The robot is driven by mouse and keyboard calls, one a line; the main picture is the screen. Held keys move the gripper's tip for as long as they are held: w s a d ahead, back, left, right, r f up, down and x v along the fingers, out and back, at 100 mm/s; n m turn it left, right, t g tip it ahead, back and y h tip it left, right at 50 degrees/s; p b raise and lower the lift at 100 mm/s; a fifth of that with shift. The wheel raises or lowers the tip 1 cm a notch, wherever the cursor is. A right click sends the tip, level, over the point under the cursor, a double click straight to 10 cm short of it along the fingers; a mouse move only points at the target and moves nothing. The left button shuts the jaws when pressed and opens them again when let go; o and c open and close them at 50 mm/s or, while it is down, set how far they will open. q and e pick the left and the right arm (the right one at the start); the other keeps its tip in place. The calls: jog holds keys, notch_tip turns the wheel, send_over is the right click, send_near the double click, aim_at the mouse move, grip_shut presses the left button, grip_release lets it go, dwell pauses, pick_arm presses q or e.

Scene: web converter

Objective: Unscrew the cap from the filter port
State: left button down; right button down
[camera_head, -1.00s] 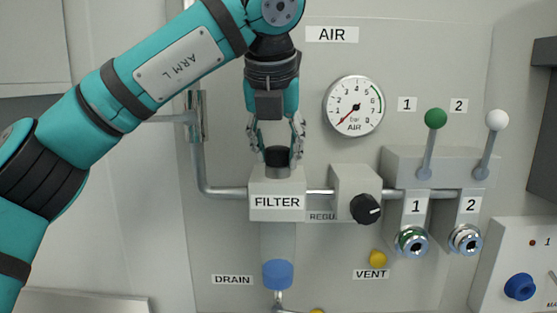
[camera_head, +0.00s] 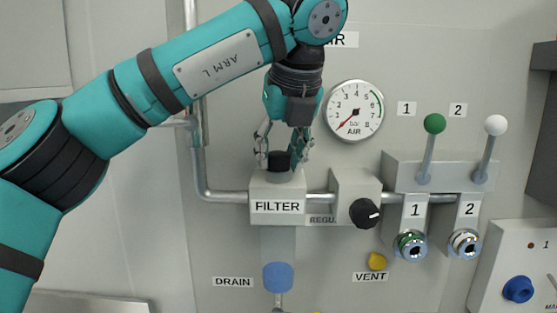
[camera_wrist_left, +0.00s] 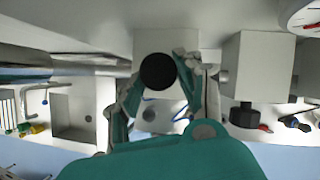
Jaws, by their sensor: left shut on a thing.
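The black round cap (camera_head: 279,161) sits on the grey collar on top of the white FILTER block (camera_head: 277,187). In the left wrist view the cap (camera_wrist_left: 158,72) shows from above as a black disc. My left gripper (camera_head: 282,157) reaches down from above, tilted, with one finger on each side of the cap, shut on it. In the wrist view the fingers (camera_wrist_left: 160,84) lie around the cap, and part of the block shows behind. My right gripper is not in view.
A pipe (camera_head: 226,195) runs into the block from the left. The regulator with a black knob (camera_head: 364,213) stands close on the right. The AIR gauge (camera_head: 354,111) and two valve levers, green (camera_head: 434,123) and white (camera_head: 495,125), are further right.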

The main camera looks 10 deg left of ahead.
pick_arm(q)
jog(key=shift+w+d+r+n+g+y+p, duration=0.15)
jog(key=shift+n+y+p, duration=0.1)
jog(key=shift+n+p, duration=0.25)
jog(key=shift+s+r+n+g+y+p, duration=0.15)
jog(key=shift+n+y+p, duration=0.1)
jog(key=shift+n, duration=0.45)
jog(key=shift+w+f+n, duration=0.15)
jog(key=shift+f+n, duration=0.1)
jog(key=shift+n, duration=0.35)
jog(key=c, duration=0.9)
grip_release()
jog(key=shift+c, duration=0.2)
jog(key=shift+f+m+b, duration=0.2)
jog(key=shift+m+b, duration=0.25)
jog(key=shift+m, duration=0.75)
jog(key=shift+a+r+m+t+h, duration=0.25)
jog(key=shift+m+t+h, duration=0.25)
jog(key=shift+m, duration=0.4)
jog(key=shift+f, duration=0.1)
